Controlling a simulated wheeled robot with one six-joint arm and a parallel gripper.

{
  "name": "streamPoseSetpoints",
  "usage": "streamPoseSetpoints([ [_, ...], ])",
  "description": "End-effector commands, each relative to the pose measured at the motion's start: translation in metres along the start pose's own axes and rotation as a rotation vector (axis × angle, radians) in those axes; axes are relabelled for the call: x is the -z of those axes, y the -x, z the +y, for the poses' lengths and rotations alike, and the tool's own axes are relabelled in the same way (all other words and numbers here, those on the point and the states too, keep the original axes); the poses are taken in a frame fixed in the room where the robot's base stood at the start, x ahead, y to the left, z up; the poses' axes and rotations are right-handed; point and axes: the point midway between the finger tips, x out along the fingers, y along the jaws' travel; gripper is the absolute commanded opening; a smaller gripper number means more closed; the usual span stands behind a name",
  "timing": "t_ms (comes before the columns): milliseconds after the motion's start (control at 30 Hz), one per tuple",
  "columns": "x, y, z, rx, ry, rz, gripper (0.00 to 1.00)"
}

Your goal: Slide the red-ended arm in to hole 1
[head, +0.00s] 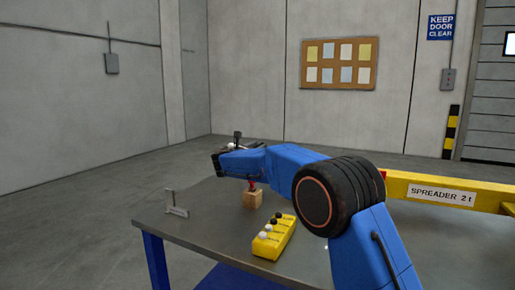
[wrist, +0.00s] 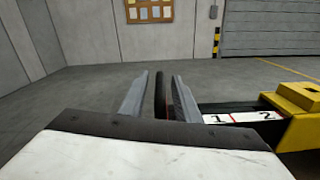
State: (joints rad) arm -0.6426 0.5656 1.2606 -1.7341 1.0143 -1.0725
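My gripper (wrist: 161,76) is open in the wrist view, its two grey fingers apart. A dark upright bar (wrist: 161,92) with a thin reddish edge shows between them, with a gap on each side; I cannot tell its depth. To the right, a white strip (wrist: 240,118) marked 1 and 2 with red lines runs to a yellow housing (wrist: 300,98). In the head view, my gripper (head: 218,160) is at the far left end of my blue arm, above the table. A small red piece (head: 382,175) shows at the near end of the yellow spreader beam (head: 480,195), partly behind my arm. No hole is clearly visible.
The grey table (head: 205,228) carries a metal bracket (head: 176,203), a wooden block (head: 252,199) with a red top below my arm, and a yellow button box (head: 274,238). A striped post (head: 450,132) stands by the shutter. Floor beyond the table is clear.

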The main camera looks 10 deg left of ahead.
Motion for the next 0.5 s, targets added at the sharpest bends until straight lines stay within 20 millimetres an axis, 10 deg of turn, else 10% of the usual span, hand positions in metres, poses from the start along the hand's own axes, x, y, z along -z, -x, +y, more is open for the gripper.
streamPoseSetpoints([
  [133,0.0,0.0,0.0,0.0,0.0,0.0,0.0],
  [500,-0.006,-0.001,-0.022,0.002,0.0,0.0,0.0],
])
